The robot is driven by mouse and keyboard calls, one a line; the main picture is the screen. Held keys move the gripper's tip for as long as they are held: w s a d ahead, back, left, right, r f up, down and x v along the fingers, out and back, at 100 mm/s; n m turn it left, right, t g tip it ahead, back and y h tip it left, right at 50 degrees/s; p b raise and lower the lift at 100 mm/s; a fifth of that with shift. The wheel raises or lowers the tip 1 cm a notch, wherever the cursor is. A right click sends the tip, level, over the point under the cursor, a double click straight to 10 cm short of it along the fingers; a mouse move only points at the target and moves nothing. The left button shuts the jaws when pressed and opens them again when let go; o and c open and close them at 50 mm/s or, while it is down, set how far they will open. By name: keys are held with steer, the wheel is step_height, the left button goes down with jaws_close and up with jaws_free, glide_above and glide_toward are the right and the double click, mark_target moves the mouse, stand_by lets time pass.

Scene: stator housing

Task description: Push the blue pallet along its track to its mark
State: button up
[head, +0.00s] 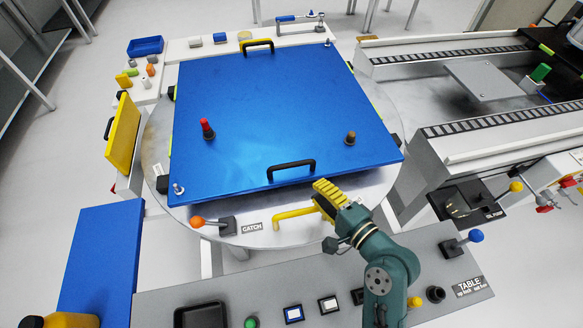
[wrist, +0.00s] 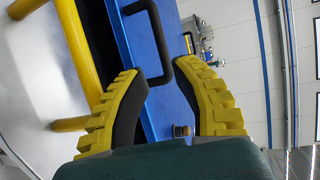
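The blue pallet (head: 260,110) is a large square plate on a round grey turntable (head: 155,150). My gripper (head: 322,186) is at the pallet's near edge, just right of the near handle. In the wrist view my gripper (wrist: 162,68) has its ridged yellow fingers spread apart, with nothing held. The black handle (wrist: 160,45) and the pallet's blue side (wrist: 150,25) show between and beyond the fingers. I cannot tell whether a finger touches the pallet. I cannot make out the mark.
A yellow bar (head: 292,213) lies left of my gripper, near an orange-knobbed lever (head: 213,222) labelled CATCH. A panel (head: 270,285) with buttons and a blue-knobbed TABLE lever (head: 462,242) is in front. A railed track (head: 500,120) runs to the right. Red and brown knobs stand on the pallet.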

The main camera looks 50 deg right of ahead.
mark_target(292, 163)
steer(key=b+x, duration=0.2)
steer(key=x, duration=0.9)
steer(key=shift+w, duration=0.3)
jaws_close()
